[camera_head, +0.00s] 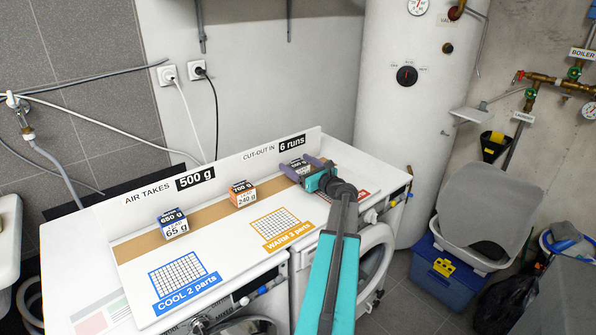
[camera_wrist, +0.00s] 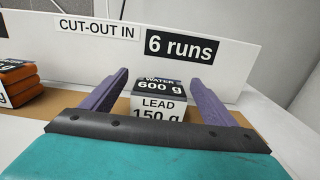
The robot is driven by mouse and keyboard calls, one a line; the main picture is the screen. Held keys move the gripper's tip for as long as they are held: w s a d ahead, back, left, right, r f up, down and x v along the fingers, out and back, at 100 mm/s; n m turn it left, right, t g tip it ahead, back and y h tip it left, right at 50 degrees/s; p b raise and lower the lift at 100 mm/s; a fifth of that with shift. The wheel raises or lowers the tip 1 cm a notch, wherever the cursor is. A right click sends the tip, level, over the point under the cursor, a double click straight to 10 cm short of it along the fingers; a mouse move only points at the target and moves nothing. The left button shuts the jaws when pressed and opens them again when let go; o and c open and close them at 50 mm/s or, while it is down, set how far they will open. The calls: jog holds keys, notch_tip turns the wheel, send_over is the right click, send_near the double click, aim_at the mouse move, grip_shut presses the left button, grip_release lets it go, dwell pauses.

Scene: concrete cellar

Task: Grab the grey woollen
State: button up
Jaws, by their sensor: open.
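A small labelled bundle stands on the brown strip of the white board, in the wrist view (camera_wrist: 158,102), with labels reading "WATER 600 g" and "LEAD 150 g". In the head view the same bundle (camera_head: 299,163) looks dark grey and is partly hidden by my gripper. Its labels cover most of the side facing me, so I cannot tell its material. My gripper (camera_wrist: 158,80) is open, with one purple finger on each side of the bundle. A gap shows beside it on both sides in the wrist view.
An orange bundle (camera_head: 243,194) and a blue bundle (camera_head: 172,223) stand left along the strip. An upright white panel (camera_head: 220,175) runs close behind them. Printed grids marked "WARM" (camera_head: 283,228) and "COOL" (camera_head: 178,275) are bare. A boiler (camera_head: 408,130) stands behind right.

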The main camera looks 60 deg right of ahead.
aim_at(297, 165)
jog(key=c, duration=1.3)
jog(key=shift+r, duration=0.15)
jog(key=shift+r+p, duration=1.35)
jog(key=shift+r, duration=0.45)
jog(key=shift+a+f, duration=0.1)
jog(key=shift+a, duration=0.3)
jog(key=a, duration=0.4)
jog(key=s+a+r+p, duration=0.1)
jog(key=a, duration=0.3)
jog(key=s+a+p, duration=0.1)
jog(key=a, duration=0.3)
jog(key=shift+s+a+r, duration=0.25)
jog(key=shift+r, duration=0.05)
jog(key=p, duration=0.6)
jog(key=shift+a, duration=0.35)
jog(key=p, duration=0.3)
jog(key=a+p, duration=0.1)
jog(key=p, duration=0.2)
jog(key=shift+s+r, duration=0.1)
jog(key=shift+s, duration=0.1)
